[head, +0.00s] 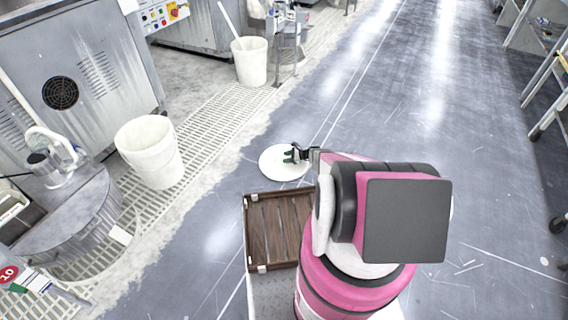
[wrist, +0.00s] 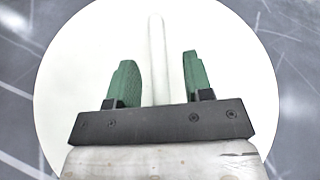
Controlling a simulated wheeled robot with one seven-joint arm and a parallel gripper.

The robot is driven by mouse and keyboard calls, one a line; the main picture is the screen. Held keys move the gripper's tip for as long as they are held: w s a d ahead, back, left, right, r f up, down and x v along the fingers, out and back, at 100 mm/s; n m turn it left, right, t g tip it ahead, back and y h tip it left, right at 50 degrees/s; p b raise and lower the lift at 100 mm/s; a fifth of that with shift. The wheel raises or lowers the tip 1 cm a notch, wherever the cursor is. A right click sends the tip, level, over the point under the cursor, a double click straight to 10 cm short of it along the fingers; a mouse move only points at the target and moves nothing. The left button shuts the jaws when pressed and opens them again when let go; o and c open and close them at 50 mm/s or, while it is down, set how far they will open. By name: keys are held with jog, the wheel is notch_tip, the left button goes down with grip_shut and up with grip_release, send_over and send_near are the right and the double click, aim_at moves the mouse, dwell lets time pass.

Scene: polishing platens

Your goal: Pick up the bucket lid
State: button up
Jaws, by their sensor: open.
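The bucket lid is a round white disc (head: 279,165) on the grey floor, just beyond the wooden crate in the head view. In the wrist view the lid (wrist: 75,75) fills most of the picture, and a white bar-like handle (wrist: 157,60) runs up its middle. My gripper (head: 290,155) is over the lid. Its green fingers (wrist: 158,75) are open, one on each side of the handle, with a gap on both sides. I cannot tell how far the fingertips are above the lid.
A brown slatted wooden crate (head: 277,228) stands on the near side of the lid. White buckets (head: 151,152) and (head: 250,61) stand on the grating at left, beside grey machines (head: 75,75). Shelving (head: 545,60) lines the far right. The floor between is clear.

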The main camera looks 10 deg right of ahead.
grip_shut()
jog(key=shift+r, duration=0.1)
